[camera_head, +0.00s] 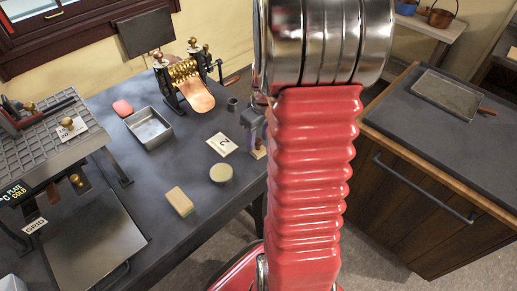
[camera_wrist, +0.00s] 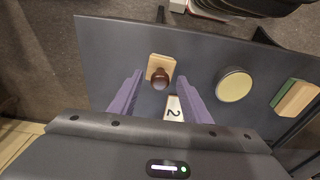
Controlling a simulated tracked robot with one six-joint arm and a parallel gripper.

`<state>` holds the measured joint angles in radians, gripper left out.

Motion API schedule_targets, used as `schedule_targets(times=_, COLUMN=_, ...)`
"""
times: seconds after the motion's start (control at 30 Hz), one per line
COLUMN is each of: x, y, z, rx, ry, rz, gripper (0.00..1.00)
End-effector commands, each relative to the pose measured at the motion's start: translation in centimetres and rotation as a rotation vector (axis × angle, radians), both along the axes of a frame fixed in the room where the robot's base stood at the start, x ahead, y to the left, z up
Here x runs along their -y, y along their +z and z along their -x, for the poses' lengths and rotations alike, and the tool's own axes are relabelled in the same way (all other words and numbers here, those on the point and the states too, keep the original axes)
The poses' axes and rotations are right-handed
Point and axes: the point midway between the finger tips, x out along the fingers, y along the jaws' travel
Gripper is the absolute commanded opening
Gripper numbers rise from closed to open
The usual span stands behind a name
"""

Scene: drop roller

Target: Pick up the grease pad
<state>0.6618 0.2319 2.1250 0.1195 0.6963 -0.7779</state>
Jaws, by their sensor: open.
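A tan block with a dark round knob on top, which looks like the grease pad, shows in the wrist view (camera_wrist: 160,66). In the head view only part of it (camera_head: 259,153) shows beside my red arm. My gripper, with two purple fingers, is open and empty in the wrist view (camera_wrist: 159,77). The knob lines up between its fingertips; I cannot tell how far above the block they are. In the head view, my gripper (camera_head: 253,130) is partly hidden by the arm.
A card marked 2 (camera_head: 222,144), a round pale pad or tin (camera_head: 221,173) and a yellow sponge (camera_head: 180,201) lie nearby on the dark table. A metal tray (camera_head: 149,128) and brass roller machine (camera_head: 184,75) stand further left. The table's edge runs close by the block.

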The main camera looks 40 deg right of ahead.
Motion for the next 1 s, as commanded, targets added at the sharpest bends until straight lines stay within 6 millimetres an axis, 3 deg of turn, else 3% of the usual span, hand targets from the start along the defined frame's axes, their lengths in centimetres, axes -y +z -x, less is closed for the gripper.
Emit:
schedule_targets(times=0.17, x=-0.02, y=-1.39, z=-0.19, rx=0.0, ry=0.001, rz=0.0, gripper=0.44)
schedule_targets(times=0.7, x=-0.03, y=-1.39, z=-0.23, rx=0.001, ry=0.001, rz=0.001, gripper=0.44)
schedule_targets(times=1.0, x=-0.03, y=-1.38, z=-0.24, rx=0.001, ry=0.001, rz=0.001, gripper=0.23)
